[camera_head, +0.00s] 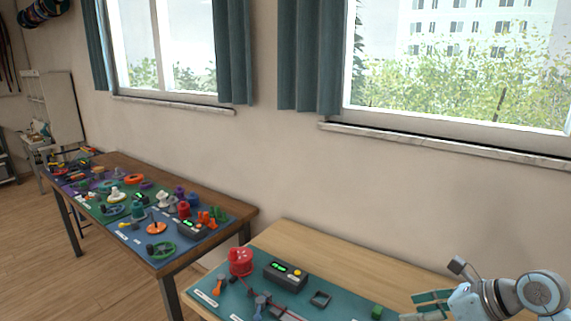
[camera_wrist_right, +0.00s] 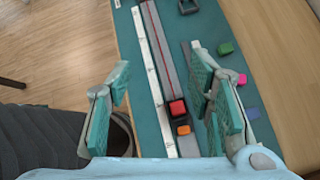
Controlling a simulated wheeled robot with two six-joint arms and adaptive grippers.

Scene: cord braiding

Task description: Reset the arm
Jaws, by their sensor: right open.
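My right gripper (camera_head: 432,302) comes in at the lower right of the head view, over the right part of the near table. In the right wrist view my right gripper (camera_wrist_right: 160,72) is open, its teal-padded fingers wide apart with nothing between the pads. Below it lies a grey track with a red cord (camera_wrist_right: 158,38) running along it, beside a white ruler strip (camera_wrist_right: 150,70). A red block (camera_wrist_right: 178,107) and an orange block (camera_wrist_right: 183,130) sit at the track's near end. My left gripper is not in view.
The teal mat (camera_wrist_right: 128,45) also holds green (camera_wrist_right: 225,48), pink (camera_wrist_right: 241,79) and blue (camera_wrist_right: 251,113) blocks. A red spool (camera_head: 241,262), a timer box (camera_head: 285,275) and a small black tray (camera_head: 320,299) stand farther left. A second cluttered table (camera_head: 248,212) stands beyond.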

